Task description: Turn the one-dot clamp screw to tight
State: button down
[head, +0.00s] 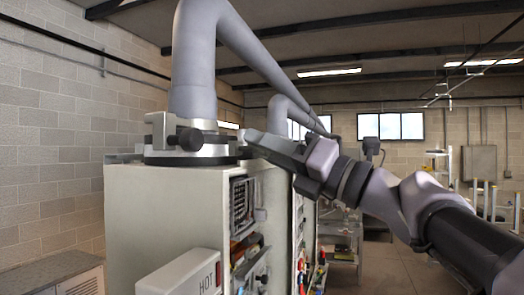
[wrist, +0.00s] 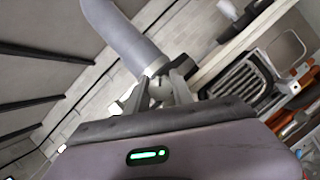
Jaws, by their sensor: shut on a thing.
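The grey flue pipe (head: 195,70) rises from a silver collar clamp (head: 190,154) on top of a cream heater cabinet. A block with a dark clamp screw (head: 187,139) projects at the collar's front. My gripper (head: 246,136) reaches in from the right, its tips at the collar's right side. In the wrist view, my gripper (wrist: 160,76) is shut on a small part at the pipe's base, apparently a clamp screw, mostly hidden between the fingers. No dot marks are readable, so I cannot tell which screw is the one-dot one.
The heater cabinet (head: 150,220) has a grille (head: 243,205) and fittings on its right side. A white box marked HOT (head: 185,275) stands out low in front. A second pipe (head: 285,108) rises behind my arm. A brick wall (head: 50,130) is at left; open floor lies right.

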jog(key=shift+m, duration=0.9)
jog(key=shift+h, duration=0.3)
jog(key=c, duration=1.1)
grip_release()
jog(key=shift+f, duration=0.15)
